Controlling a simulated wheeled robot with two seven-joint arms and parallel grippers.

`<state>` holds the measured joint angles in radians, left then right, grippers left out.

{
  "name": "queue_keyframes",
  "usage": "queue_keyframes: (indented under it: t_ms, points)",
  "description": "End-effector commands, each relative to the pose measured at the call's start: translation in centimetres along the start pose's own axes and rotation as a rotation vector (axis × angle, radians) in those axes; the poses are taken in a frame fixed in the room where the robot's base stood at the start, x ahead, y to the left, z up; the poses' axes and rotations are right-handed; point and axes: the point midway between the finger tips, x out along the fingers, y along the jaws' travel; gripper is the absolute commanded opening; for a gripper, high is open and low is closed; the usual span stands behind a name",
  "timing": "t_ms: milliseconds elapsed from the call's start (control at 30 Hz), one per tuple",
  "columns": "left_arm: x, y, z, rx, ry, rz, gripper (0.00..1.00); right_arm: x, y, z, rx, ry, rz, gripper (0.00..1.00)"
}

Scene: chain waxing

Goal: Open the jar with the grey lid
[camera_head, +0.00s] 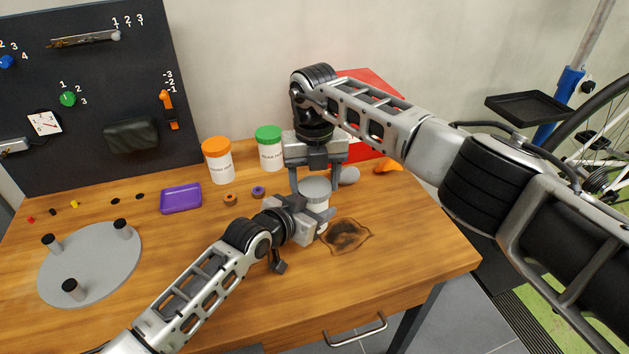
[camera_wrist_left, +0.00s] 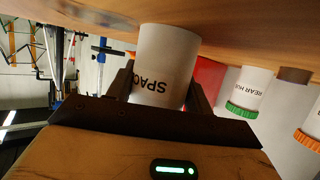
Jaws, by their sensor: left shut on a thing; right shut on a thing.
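The jar with the grey lid stands on the wooden table, mostly hidden by my grippers. Its grey lid (camera_head: 315,187) shows between the fingers of my right gripper (camera_head: 318,185), which points down from above and is shut on the lid. My left gripper (camera_head: 318,214) comes in from the front left and is shut on the jar's white body. In the left wrist view the jar body (camera_wrist_left: 167,62) appears upside down between the fingers, with partly visible "SPAC" lettering. The lid is hidden there. I cannot tell whether the lid has turned.
An orange-lidded jar (camera_head: 218,166) and a green-lidded jar (camera_head: 269,153) stand behind to the left. A purple tray (camera_head: 181,198), small rings and a grey disc with pegs (camera_head: 92,268) lie left. A dark stain (camera_head: 347,236) marks the table right of the jar. A pegboard stands behind.

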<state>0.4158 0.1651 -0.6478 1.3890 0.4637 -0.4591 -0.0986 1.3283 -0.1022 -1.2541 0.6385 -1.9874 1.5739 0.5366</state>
Motion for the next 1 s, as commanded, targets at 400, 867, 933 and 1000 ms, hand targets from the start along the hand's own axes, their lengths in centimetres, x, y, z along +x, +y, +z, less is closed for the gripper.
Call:
queue_keyframes:
  t_ms: [400,867,933,1000]
  points:
    - [0.0,0.0,0.1,0.0,-0.001,0.001,0.0,-1.5,0.0,0.0,0.0,-0.001,0.0,0.33]
    - [0.0,0.1,0.1,0.0,-0.001,0.001,0.0,-2.0,0.0,0.0,0.0,-0.001,0.0,0.33]
    - [0.0,0.1,0.1,0.0,-0.001,0.001,0.0,-2.6,0.0,0.0,-0.001,-0.002,0.0,0.33]
    - [0.0,0.1,0.1,0.0,-0.001,0.001,0.0,-3.5,0.0,0.1,-0.001,-0.004,0.0,0.33]
